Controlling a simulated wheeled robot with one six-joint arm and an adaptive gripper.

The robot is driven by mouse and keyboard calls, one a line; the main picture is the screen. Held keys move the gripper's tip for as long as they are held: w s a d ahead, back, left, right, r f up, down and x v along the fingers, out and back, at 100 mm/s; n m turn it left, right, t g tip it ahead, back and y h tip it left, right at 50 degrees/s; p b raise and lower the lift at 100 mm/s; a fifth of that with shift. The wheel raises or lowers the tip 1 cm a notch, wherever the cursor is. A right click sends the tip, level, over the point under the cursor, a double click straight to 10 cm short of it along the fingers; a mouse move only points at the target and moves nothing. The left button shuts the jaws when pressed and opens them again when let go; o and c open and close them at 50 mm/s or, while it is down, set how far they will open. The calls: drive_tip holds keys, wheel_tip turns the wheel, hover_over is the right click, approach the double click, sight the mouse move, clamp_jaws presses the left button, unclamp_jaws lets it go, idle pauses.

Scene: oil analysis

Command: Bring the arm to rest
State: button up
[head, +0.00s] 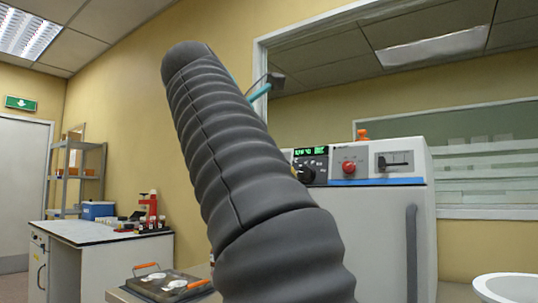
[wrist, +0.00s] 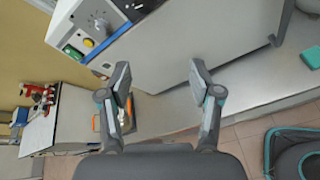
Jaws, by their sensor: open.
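My arm, in a dark ribbed sleeve, rises through the middle of the head view and leans up to the left. It hides part of the white machine behind it. My gripper (wrist: 160,80) shows in the wrist view with its two fingers spread apart and nothing between them. Beyond the fingers is the pale front of the white machine (wrist: 165,45). In the head view my gripper's fingers are hidden behind the arm.
The white machine (head: 378,235) with a control panel stands close behind my arm. A tray with orange handles (head: 165,284) lies on the counter at lower left. A lab bench (head: 110,236) with bottles stands further left. A white bowl (head: 508,287) is at lower right.

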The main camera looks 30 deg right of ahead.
idle(0.3)
drive_tip(key=w+a+f+m+t+y, duration=0.2)
drive_tip(key=w+a+f+m, duration=0.1)
drive_tip(key=w+f+m, duration=0.4)
drive_tip(key=w+a+f+m+y, duration=0.1)
drive_tip(key=w+a+f+y, duration=0.15)
drive_tip(key=f, duration=0.45)
drive_tip(key=w+a+f+y, duration=0.1)
drive_tip(key=a+f+y, duration=0.15)
drive_tip(key=f, duration=0.45)
drive_tip(key=s+a+f+m+g+y, duration=0.1)
drive_tip(key=s+a+f+m+y, duration=0.3)
drive_tip(key=f, duration=0.6)
drive_tip(key=s+a+f+m+g+h, duration=0.1)
drive_tip(key=s+a+f+m, duration=0.1)
drive_tip(key=s+f, duration=0.55)
drive_tip(key=s+a+f+m+y, duration=0.2)
drive_tip(key=s+f, duration=1.1)
drive_tip(key=f, duration=0.1)
drive_tip(key=shift+a+f, duration=0.15)
